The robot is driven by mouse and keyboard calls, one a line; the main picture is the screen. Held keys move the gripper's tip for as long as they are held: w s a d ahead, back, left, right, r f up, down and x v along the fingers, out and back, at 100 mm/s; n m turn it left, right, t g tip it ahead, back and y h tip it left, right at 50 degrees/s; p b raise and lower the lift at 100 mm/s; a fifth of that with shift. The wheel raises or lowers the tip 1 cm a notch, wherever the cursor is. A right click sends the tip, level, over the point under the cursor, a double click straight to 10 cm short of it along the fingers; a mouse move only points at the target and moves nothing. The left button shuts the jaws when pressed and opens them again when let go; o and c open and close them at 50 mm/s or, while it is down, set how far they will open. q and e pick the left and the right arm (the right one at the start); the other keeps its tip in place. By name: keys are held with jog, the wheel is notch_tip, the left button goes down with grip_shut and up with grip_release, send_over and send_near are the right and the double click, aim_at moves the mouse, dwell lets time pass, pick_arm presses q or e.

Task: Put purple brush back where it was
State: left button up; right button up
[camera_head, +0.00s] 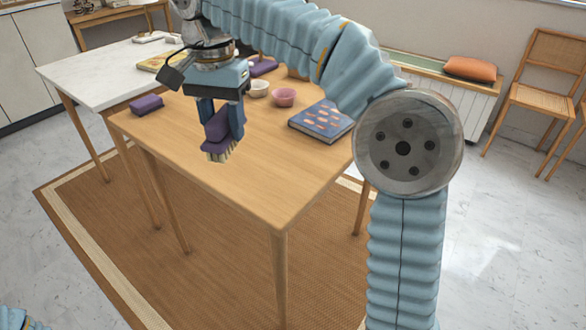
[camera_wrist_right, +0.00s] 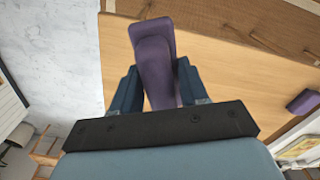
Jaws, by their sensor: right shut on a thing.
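A purple brush (camera_head: 219,129) with pale bristles is held by my right gripper (camera_head: 222,118) above the wooden table. My right gripper is shut on the brush, which points bristles down in the head view. In the right wrist view the brush's purple back (camera_wrist_right: 155,65) shows between the two fingers (camera_wrist_right: 156,88). A purple block-like thing (camera_head: 146,105) lies on the table's left end, and it also appears in the right wrist view (camera_wrist_right: 303,101). Another purple thing (camera_head: 264,67) lies behind the gripper, partly hidden. My left gripper is not in view.
The wooden table (camera_head: 275,180) has bare space at its front. A pink bowl (camera_head: 284,97), a pale bowl (camera_head: 259,89) and a blue book (camera_head: 321,121) stand toward the back and right. A white-topped table (camera_head: 85,75) adjoins at left.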

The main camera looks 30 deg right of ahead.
jog(key=d+f, duration=0.2)
jog(key=d, duration=0.2)
jog(key=d+f+b, duration=0.1)
jog(key=d+f, duration=0.5)
jog(key=d, duration=0.1)
jog(key=shift+s+d+f+b, duration=0.1)
jog(key=shift+s+d+b, duration=0.05)
jog(key=shift+d+b, duration=0.2)
jog(key=shift+d+f, duration=0.2)
jog(key=shift+f, duration=0.1)
jog(key=f, duration=0.2)
jog(key=shift+s+d+f, duration=0.1)
jog(key=shift+d+f, duration=0.2)
jog(key=shift+f, duration=0.5)
jog(key=shift+f, duration=0.1)
jog(key=o, duration=1)
